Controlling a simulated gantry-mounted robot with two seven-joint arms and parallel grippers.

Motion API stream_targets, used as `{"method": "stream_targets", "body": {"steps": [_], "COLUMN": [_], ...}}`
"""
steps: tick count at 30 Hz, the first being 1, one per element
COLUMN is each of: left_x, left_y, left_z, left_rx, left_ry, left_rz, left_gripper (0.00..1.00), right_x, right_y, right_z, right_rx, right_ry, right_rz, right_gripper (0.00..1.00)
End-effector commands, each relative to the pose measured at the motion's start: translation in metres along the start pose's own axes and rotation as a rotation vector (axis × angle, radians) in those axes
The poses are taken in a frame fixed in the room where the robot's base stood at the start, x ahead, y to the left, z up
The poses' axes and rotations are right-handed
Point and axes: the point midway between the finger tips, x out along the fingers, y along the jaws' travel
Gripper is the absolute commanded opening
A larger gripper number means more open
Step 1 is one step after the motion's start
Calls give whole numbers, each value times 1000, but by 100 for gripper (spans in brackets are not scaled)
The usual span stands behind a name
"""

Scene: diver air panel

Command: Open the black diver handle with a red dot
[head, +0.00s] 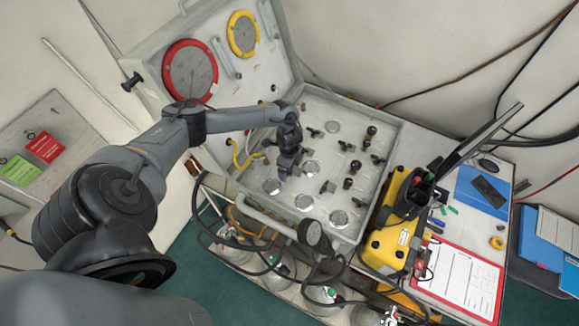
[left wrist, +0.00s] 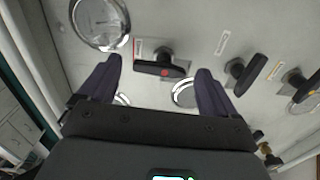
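The black diver handle with a red dot (left wrist: 160,69) shows in the left wrist view on a small grey block on the panel. It lies crosswise in the picture, between and beyond my fingertips. My left gripper (left wrist: 157,78) is open, one finger on each side of the handle, with no visible contact. In the head view my left gripper (head: 287,168) is over the left-middle part of the panel (head: 335,108) and hides the handle. My right gripper is not in view.
Other black handles (left wrist: 244,75) sit to the right, and round chrome-rimmed gauges (left wrist: 100,22) lie close by. In the head view a yellow case (head: 393,235) stands right of the panel. Hoses and cylinders (head: 322,292) are below its front edge.

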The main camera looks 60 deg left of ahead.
Motion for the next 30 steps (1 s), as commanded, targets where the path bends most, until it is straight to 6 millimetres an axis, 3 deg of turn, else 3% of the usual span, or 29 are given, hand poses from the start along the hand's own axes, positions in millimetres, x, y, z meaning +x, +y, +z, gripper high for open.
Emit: {"method": "stream_targets", "body": {"steps": [11, 24, 30], "left_x": [-11, -82, -102], "left_y": [0, -1, 0], "left_z": [0, 1, 0], "left_rx": [1, 2, 1], "left_ry": [0, -2, 0], "left_rz": [-1, -3, -1], "left_gripper": [91, 91, 91], "right_x": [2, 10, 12], "right_y": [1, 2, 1], "right_z": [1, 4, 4], "right_rx": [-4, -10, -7], "right_ry": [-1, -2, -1], "right_rz": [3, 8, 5], "right_gripper": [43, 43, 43]}}
